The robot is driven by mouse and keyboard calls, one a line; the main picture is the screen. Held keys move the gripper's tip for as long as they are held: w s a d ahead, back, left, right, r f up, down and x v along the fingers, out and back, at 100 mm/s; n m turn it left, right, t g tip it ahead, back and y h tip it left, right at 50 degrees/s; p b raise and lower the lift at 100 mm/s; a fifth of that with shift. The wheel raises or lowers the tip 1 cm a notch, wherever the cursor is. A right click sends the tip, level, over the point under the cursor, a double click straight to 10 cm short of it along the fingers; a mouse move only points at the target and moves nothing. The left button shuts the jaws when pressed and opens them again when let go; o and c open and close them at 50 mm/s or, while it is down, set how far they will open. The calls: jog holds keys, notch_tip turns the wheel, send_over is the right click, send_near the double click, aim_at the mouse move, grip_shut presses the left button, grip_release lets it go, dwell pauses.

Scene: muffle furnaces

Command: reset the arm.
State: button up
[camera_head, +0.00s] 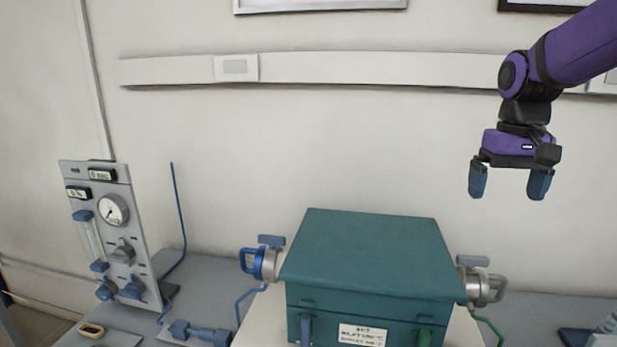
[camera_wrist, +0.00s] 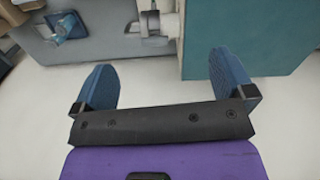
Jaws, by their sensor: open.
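My gripper (camera_head: 509,184) hangs at the upper right in the head view, fingers pointing down. It is open and empty, with clear space between its two blue fingertips. It is above and to the right of the teal furnace box (camera_head: 372,256) and touches nothing. In the wrist view my gripper (camera_wrist: 165,80) shows both blue fingers spread apart, with nothing between them. The side of the teal box (camera_wrist: 245,35) shows beyond the fingers there.
A grey gauge panel (camera_head: 112,230) with knobs stands at the left of the bench (camera_head: 215,275). Metal fittings (camera_head: 482,285) stick out from the box's sides, with a green hose at the right. A wall trunking strip (camera_head: 380,69) runs behind my arm. Air above the box is clear.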

jog(key=s+a+t, duration=0.1)
jog(key=s+t, duration=0.1)
jog(key=s, duration=0.7)
jog(key=s+a+n+t, duration=0.1)
jog(key=s+a+t, duration=0.1)
jog(key=s, duration=0.7)
jog(key=shift+t, duration=0.7)
jog(key=shift+c, duration=0.2)
